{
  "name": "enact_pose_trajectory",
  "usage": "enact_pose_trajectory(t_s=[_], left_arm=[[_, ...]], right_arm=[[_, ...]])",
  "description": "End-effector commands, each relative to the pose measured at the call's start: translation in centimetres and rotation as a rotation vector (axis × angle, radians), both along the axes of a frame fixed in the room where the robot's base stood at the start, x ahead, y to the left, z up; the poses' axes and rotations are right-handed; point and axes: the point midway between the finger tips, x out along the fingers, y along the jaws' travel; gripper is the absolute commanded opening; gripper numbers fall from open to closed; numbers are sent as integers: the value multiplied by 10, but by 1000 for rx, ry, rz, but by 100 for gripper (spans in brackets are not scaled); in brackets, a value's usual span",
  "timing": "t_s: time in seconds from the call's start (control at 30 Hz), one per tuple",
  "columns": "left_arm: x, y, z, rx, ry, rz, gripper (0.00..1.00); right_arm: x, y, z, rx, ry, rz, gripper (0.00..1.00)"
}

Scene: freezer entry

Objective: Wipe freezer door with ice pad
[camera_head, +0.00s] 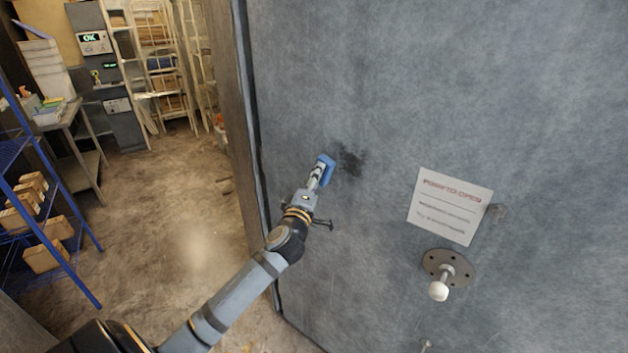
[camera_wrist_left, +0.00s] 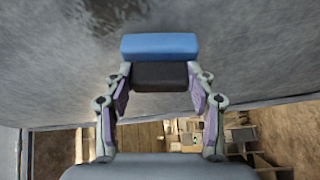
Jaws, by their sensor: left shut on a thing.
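The ice pad (camera_head: 326,166) is a blue block in the head view, held at the end of my left arm close to the grey freezer door (camera_head: 360,270). In the left wrist view the pad (camera_wrist_left: 160,46) shows a blue face and a black backing. My left gripper (camera_head: 316,184) is shut on the pad; its two fingers (camera_wrist_left: 160,88) grip the black part from both sides. A dark smudge (camera_head: 351,160) lies on the door just right of the pad. I cannot tell whether the pad touches the door. My right gripper is not in view.
A white sign (camera_head: 450,206) and a round plate with a white knob (camera_head: 438,290) are on the door to the right. A blue shelf (camera_head: 50,235) with boxes stands at the left. A table (camera_head: 75,140) and racks stand behind. The floor between is clear.

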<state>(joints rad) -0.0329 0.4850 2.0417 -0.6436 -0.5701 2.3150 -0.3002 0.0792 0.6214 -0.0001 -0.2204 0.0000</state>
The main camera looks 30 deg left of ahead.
Motion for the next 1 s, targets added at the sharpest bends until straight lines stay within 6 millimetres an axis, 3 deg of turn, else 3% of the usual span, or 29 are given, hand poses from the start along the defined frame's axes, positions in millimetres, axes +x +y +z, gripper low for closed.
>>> enact_pose_trajectory(t_s=[1.0], left_arm=[[15,-1,0,-1,-1,1,22]], right_arm=[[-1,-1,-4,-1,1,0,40]])
